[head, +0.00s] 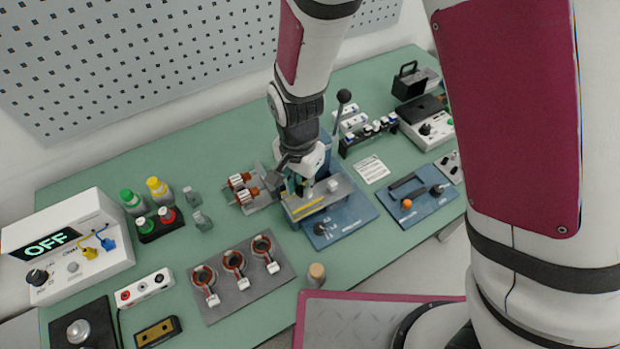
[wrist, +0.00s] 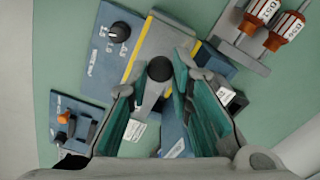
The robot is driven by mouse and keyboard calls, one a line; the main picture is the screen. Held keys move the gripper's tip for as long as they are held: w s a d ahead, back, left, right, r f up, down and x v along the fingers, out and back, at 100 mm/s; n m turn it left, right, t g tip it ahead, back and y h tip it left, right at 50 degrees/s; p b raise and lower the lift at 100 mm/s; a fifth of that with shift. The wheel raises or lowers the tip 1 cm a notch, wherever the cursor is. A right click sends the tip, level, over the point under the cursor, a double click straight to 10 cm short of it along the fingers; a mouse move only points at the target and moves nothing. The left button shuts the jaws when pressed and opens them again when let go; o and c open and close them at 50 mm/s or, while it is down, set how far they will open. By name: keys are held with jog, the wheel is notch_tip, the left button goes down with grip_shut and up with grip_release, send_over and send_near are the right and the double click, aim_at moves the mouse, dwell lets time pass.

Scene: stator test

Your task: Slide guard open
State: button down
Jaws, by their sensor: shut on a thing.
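The guard (head: 322,200) is a grey plate with a yellow edge on a blue fixture base (head: 345,220). It also shows in the wrist view (wrist: 170,38), beside the fixture's black dial. My gripper (head: 303,187) is down at the guard's left part in the head view. In the wrist view my gripper (wrist: 160,78) has its teal-padded fingers on either side of a dark round knob (wrist: 160,69) over the guard. It is shut on this knob, though the exact contact is hard to see. My wrist hides part of the guard in the head view.
Rotors with copper windings (head: 243,189) sit in a grey holder close left of the fixture. A ball-topped lever (head: 343,98) stands behind my wrist. A blue panel with an orange button (head: 420,196) lies to the right, and a plate of stators (head: 234,283) lies front left.

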aim_at(299, 190)
jog(key=shift+s+a, duration=0.1)
jog(key=shift+a, duration=0.15)
jog(key=c, duration=1.4)
grip_release()
jog(key=shift+r, duration=0.2)
notch_tip(299, 190, up, 12)
jog(key=shift+f, duration=0.15)
